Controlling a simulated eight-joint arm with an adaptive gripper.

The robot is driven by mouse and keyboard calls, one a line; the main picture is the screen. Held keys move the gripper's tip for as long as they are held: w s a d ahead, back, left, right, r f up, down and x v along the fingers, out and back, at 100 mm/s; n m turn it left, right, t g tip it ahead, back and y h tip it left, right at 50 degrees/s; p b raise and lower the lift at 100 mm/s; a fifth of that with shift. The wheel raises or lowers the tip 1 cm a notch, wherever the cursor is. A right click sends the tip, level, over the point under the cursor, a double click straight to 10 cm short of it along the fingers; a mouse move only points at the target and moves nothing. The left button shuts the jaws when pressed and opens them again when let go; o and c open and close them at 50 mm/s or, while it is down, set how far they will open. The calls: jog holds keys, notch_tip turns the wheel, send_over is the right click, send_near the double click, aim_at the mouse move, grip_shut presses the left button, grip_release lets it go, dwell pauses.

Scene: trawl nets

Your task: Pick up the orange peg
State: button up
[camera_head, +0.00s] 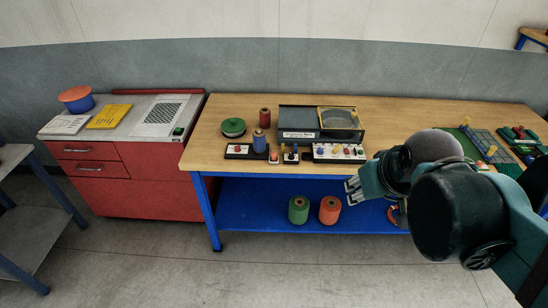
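A small orange piece (274,156), which looks like the orange peg, stands near the front edge of the wooden workbench (215,160). It is just right of a blue spool (259,142) and left of a small black-and-white block with coloured knobs (291,156). It is too small to make out its exact shape. My gripper (352,190) is in front of the bench's front edge, to the right of and lower than the orange piece in the picture, and apart from it. Its fingers point left; their gap is not clear. I see nothing held.
A strip with coloured knobs (339,152) and a dark tray (297,120) stand right of the orange piece. A green spool (233,127) and red spool (265,117) stand behind. Green (298,210) and orange (330,210) spools sit on the blue lower shelf (255,215).

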jog(key=w+a+r+n+g+p, duration=0.1)
jog(key=w+a+r+n, duration=0.15)
jog(key=w, duration=0.45)
jog(key=w+a+r+n+g, duration=0.1)
jog(key=w+a+n, duration=0.15)
jog(key=w, duration=0.35)
jog(key=n+g+p, duration=0.3)
jog(key=n+g, duration=0.1)
jog(key=n, duration=1)
send_over(274, 153)
jog(key=f, duration=2.2)
jog(key=shift+s+d+f, duration=0.2)
jog(key=shift+d+f, duration=0.05)
jog(key=shift+d, duration=0.05)
jog(key=shift+w+a+f, duration=0.2)
jog(key=shift+a+f, duration=0.05)
jog(key=shift+f, duration=0.3)
jog(key=shift+f, duration=1.3)
